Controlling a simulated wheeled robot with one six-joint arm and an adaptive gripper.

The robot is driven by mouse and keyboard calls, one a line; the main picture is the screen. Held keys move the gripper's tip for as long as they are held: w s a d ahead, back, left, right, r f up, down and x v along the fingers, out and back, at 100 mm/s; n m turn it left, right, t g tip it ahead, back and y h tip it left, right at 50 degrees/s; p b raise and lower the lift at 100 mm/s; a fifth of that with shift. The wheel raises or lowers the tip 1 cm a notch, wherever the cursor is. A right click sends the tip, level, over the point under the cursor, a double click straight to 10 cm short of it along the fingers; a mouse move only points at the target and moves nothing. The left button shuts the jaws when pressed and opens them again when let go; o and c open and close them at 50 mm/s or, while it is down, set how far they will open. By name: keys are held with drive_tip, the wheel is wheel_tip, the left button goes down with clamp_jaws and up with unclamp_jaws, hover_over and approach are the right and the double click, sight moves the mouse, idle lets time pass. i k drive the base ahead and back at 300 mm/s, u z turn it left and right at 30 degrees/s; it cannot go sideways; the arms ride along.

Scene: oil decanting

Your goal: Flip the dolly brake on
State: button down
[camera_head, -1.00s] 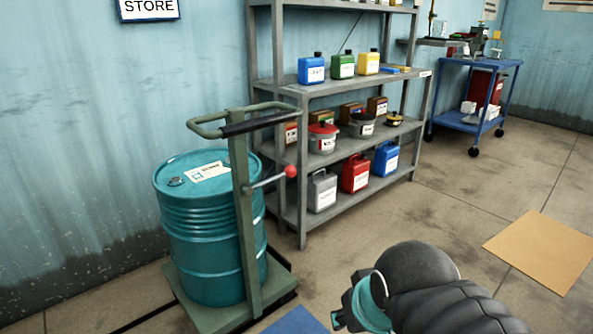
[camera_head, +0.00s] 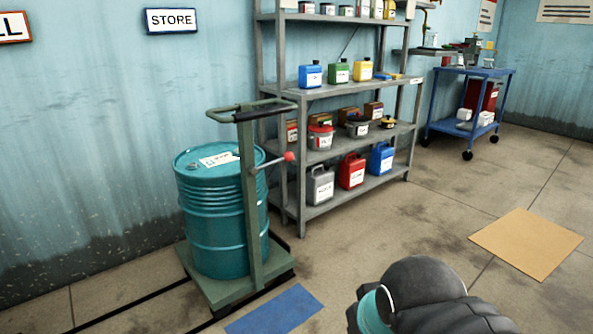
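The green dolly (camera_head: 249,190) stands left of centre, with a teal oil drum (camera_head: 214,230) upright on its base. A lever with a red knob (camera_head: 288,157), which looks like the brake lever, sticks out to the right from the dolly's post. A black-gripped handle loop (camera_head: 262,112) tops the post. My arm enters at the bottom right, well apart from the dolly and nearer to me. My gripper's fingers are not visible; the arm's dark links and the lower frame edge hide or cut them off.
A grey shelf rack (camera_head: 345,206) with cans, jugs and pots stands right behind the dolly. A blue floor mat (camera_head: 276,309) lies in front of the dolly and a tan mat (camera_head: 527,243) at right. A blue cart (camera_head: 450,127) stands at the back right. Floor between is clear.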

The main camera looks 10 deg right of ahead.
sight(288, 157)
drive_tip(key=u, duration=0.4)
drive_tip(key=i, duration=1.05)
drive_tip(key=z, duration=0.1)
